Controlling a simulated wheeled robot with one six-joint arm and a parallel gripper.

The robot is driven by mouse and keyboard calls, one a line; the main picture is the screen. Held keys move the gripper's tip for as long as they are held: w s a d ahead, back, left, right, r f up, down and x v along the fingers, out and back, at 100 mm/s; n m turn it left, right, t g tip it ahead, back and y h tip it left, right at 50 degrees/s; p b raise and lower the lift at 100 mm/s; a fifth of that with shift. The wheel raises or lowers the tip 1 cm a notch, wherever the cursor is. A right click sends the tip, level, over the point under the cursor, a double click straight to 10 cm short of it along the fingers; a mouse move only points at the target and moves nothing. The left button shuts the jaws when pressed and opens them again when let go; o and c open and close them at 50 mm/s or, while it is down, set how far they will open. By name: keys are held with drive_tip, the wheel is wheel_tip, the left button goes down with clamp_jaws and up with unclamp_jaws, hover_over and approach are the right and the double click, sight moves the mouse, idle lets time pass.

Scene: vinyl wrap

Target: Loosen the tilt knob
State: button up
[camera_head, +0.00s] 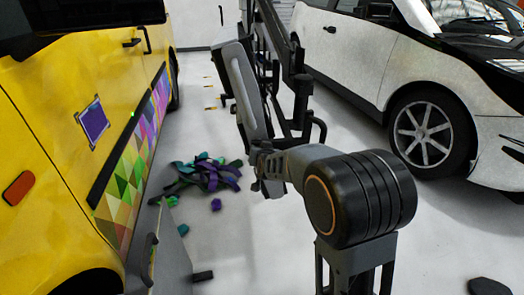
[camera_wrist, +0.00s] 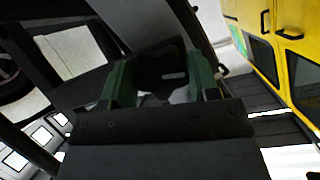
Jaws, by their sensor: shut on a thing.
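In the wrist view, my gripper (camera_wrist: 157,80) has its two green-padded fingers on either side of a dark rounded piece (camera_wrist: 163,68), which looks like the tilt knob. The fingers are shut on it. A long dark panel edge rises behind it. In the head view, my arm reaches to the lower end of a tall stand (camera_head: 302,85) with a black frame and a long grey tilted head (camera_head: 244,88). My gripper (camera_head: 266,172) is at the bottom of this head. The knob cannot be made out there, as the wrist and stand cover it.
A yellow van (camera_head: 60,130) with a colourful wrap strip stands close on the left. A white and black car (camera_head: 375,60) stands on the right. A heap of vinyl scraps (camera_head: 207,174) lies on the floor between. The pale floor beyond the heap is mostly clear.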

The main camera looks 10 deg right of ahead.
drive_tip(key=n+h+p, duration=0.2)
drive_tip(key=p, duration=0.4)
drive_tip(key=n+h+p, duration=0.1)
drive_tip(key=n+p, duration=0.2)
drive_tip(key=p, duration=0.3)
drive_tip(key=shift+a+r+n+h+p, duration=0.1)
drive_tip(key=shift+n+h+p, duration=0.2)
drive_tip(key=shift+h+p, duration=0.1)
drive_tip(key=o, duration=0.9)
drive_tip(key=p+v, duration=0.2)
drive_tip(key=v, duration=1.1)
drive_tip(key=shift+s+a+r+p, duration=0.1)
drive_tip(key=shift+s+a+p, duration=0.15)
drive_tip(key=shift+p, duration=0.1)
